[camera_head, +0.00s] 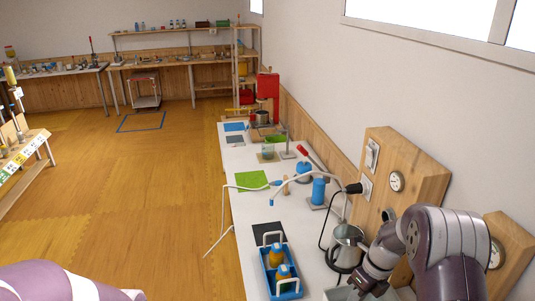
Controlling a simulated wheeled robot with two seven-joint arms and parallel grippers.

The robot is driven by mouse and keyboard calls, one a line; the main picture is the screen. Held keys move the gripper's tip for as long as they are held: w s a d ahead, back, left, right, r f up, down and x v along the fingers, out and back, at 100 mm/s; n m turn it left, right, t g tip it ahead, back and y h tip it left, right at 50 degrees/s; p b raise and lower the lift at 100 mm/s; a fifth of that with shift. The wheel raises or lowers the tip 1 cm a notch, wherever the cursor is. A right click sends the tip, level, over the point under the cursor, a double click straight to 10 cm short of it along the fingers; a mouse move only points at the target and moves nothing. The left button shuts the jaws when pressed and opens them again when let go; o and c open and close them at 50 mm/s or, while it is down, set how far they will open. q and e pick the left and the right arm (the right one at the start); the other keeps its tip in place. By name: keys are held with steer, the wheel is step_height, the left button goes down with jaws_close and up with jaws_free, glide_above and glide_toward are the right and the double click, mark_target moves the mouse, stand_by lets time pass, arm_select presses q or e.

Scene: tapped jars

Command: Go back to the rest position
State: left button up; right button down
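My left arm (65,283) shows only as a pale, purple-striped link at the bottom left corner. Its gripper is out of the picture. My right arm (450,245) comes in at the bottom right, bends, and points down over the near right part of the white table. The end of my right arm (372,280) is beside the metal pitcher and close to the bottom edge. Its fingers are too small and cut off to tell open from shut.
The white table (248,208) runs along the wall, holding a metal pitcher (346,247), a black lamp (353,189), blue cylinders (319,190) and a green mat (252,180). Wooden panels with gauges (397,181) stand close to my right arm. The wooden floor (150,215) at left is clear.

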steer(key=s+a+r+n+h+b, duration=0.1)
steer(key=s+a+r+n, duration=0.1)
steer(key=s+n, duration=0.6)
steer(key=s+a+r+n+t+h+b, duration=0.1)
steer(key=s+a+n, duration=0.4)
steer(key=n, duration=1.7)
steer(key=s+h+b, duration=0.1)
steer(key=s, duration=0.2)
steer(key=shift+s+r+n+t, duration=0.25)
steer(key=shift+r+n+t, duration=0.05)
steer(key=shift+r+n, duration=0.1)
steer(key=shift+w+a, duration=0.1)
steer(key=shift+w, duration=0.05)
